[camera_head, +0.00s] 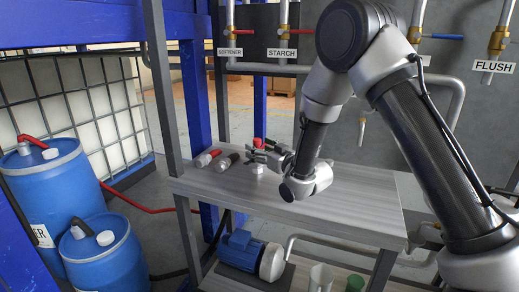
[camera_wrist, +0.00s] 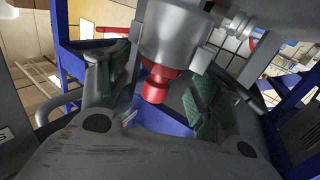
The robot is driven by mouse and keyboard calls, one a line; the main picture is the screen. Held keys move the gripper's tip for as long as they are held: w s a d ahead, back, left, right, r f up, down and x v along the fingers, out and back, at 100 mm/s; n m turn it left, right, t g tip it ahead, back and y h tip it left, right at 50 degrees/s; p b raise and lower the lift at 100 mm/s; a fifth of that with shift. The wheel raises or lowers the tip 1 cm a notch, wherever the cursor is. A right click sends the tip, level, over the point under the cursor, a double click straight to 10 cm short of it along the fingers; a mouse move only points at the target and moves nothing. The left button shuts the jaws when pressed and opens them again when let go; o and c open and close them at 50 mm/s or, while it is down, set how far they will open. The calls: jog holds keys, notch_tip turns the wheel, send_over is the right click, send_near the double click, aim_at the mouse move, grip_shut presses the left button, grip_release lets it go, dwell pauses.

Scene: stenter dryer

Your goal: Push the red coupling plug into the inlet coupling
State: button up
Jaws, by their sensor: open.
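The red coupling plug (camera_wrist: 155,82) shows between my fingers in the wrist view, at the end of a silver coupling body (camera_wrist: 175,38) with side lugs. I take this body to be the inlet coupling. How deep the plug sits in it cannot be told. In the head view, red (camera_head: 257,142) shows just above my gripper (camera_head: 260,152), and a pale cylindrical piece (camera_head: 257,168) stands below on the bench. My gripper is open. Its green-padded fingers (camera_wrist: 158,92) lie on either side of the plug, with visible gaps. My fingers partly hide the plug in the head view.
A red-ended fitting (camera_head: 206,158) and a dark-ended one (camera_head: 228,161) lie on the grey bench (camera_head: 330,205), left of my gripper. Labelled pipes and valves line the panel behind. Blue drums (camera_head: 45,200) stand at left. A blue motor (camera_head: 240,250) is below.

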jog(key=v, duration=1.1)
jog(key=shift+s+d, duration=0.2)
jog(key=s+d+r+m+g+h, duration=0.15)
jog(key=d+r+h, duration=0.25)
jog(key=d, duration=0.5)
jog(key=s+d+r+m+g+h, duration=0.15)
jog(key=d+r+h, duration=0.3)
jog(key=d, duration=0.55)
jog(key=s+d+r+m+g+h, duration=0.1)
jog(key=s+d, duration=0.5)
jog(key=s, duration=0.7)
jog(key=s+d+r+m+g+h, duration=0.2)
jog(key=s+d+m+g, duration=0.2)
jog(key=s, duration=1)
jog(key=shift+s+d+r+g, duration=0.2)
jog(key=shift+d+r+g, duration=0.15)
jog(key=shift+d+g, duration=0.6)
jog(key=shift+d, duration=0.1)
jog(key=shift+c, duration=0.5)
